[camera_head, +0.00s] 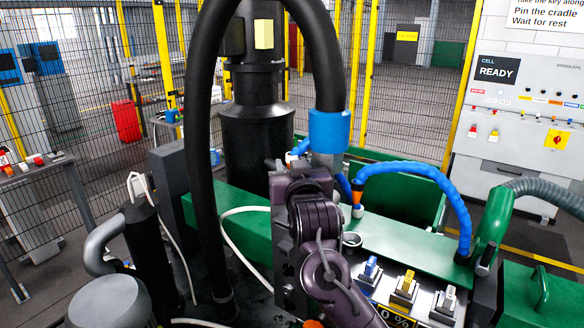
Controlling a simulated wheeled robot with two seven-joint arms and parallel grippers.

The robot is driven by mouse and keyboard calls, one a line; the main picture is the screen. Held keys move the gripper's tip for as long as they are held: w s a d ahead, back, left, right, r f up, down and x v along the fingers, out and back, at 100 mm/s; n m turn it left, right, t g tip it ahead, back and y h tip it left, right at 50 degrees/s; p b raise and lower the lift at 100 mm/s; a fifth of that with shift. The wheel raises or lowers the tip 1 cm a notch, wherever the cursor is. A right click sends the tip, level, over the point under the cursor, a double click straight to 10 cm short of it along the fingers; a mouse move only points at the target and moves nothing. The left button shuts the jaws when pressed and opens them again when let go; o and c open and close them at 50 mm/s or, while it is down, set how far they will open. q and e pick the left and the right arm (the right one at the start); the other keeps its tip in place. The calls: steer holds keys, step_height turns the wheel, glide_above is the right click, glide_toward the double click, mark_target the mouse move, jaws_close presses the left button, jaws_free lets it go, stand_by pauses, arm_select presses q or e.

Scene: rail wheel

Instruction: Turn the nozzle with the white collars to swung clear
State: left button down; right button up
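One of my arms, dark purple, comes up from the bottom edge right of centre, most likely my right. Its far end, with the gripper (292,180), reaches the foot of the black column; its fingers cannot be made out. A small white part (293,157) joined to a blue piece shows just beyond it; I cannot tell whether it is a white collar of the nozzle. A blue hose (420,172) with an orange-tipped end (357,211) lies to the right of the arm. My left gripper is not in view.
A thick black hose (203,150) with a blue cuff (329,131) arches over the middle. A green nozzle (493,228) on a grey hose stands right, near several coloured switches (404,287). A black post and grey pipe (103,243) stand left. A wire fence closes the back.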

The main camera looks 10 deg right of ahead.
steer(key=shift+s+b, duration=1.2)
steer(key=shift+s, duration=2.5)
steer(key=shift+c, duration=0.4)
